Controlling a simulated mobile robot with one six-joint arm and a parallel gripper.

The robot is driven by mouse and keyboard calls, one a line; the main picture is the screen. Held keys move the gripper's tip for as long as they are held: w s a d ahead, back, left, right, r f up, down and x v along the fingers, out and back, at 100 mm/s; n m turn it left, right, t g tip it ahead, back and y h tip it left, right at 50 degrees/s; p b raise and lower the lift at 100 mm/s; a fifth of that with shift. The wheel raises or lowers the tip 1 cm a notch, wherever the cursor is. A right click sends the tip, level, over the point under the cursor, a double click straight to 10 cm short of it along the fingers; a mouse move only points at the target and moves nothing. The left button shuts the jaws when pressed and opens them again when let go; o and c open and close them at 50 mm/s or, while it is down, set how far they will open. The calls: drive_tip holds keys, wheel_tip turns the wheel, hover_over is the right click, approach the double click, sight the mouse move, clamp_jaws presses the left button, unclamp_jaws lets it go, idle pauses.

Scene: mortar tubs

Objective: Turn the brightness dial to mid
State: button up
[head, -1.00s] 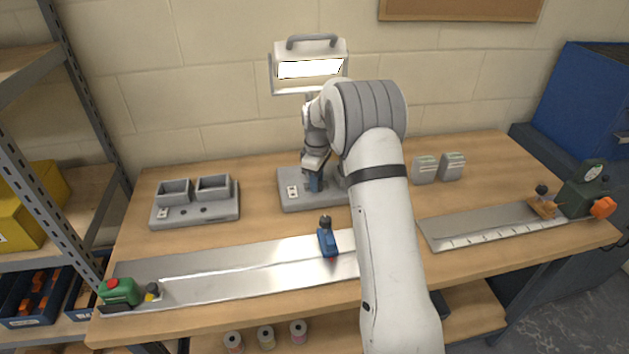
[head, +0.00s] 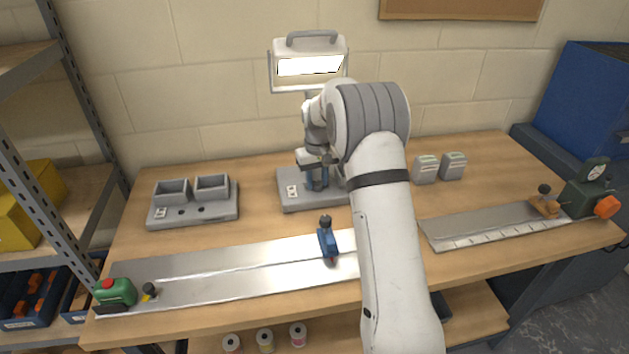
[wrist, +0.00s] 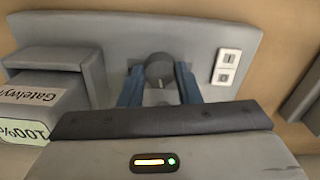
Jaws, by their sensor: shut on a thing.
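The dial (wrist: 160,70) is a dark grey round knob on a grey base plate (wrist: 208,34), seen in the wrist view. My gripper (wrist: 160,86) has its two blue fingers on either side of the knob and is shut on it. In the head view my gripper (head: 317,180) points down at the base (head: 291,206) of the work lamp; the knob is hidden there behind the fingers. The lamp head (head: 309,66) is lit, with a bright white panel. I cannot read any dial marks.
A white switch plate (wrist: 226,66) sits right of the dial in the wrist view, and a grey box (wrist: 62,75) stands close on the left. In the head view a metal rail with a blue slider (head: 327,240) lies in front. A twin-tub stand (head: 192,214) is at left.

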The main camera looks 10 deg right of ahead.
sight(317, 183)
drive_tip(key=shift+s+f+m, duration=0.15)
drive_tip(key=shift+m, duration=0.55)
drive_tip(key=o, duration=1)
drive_tip(key=shift+r, duration=0.25)
drive_tip(key=shift+r, duration=0.35)
wheel_tip(317, 183, up, 7)
drive_tip(key=shift+f+b, duration=0.1)
drive_tip(key=shift+b, duration=0.35)
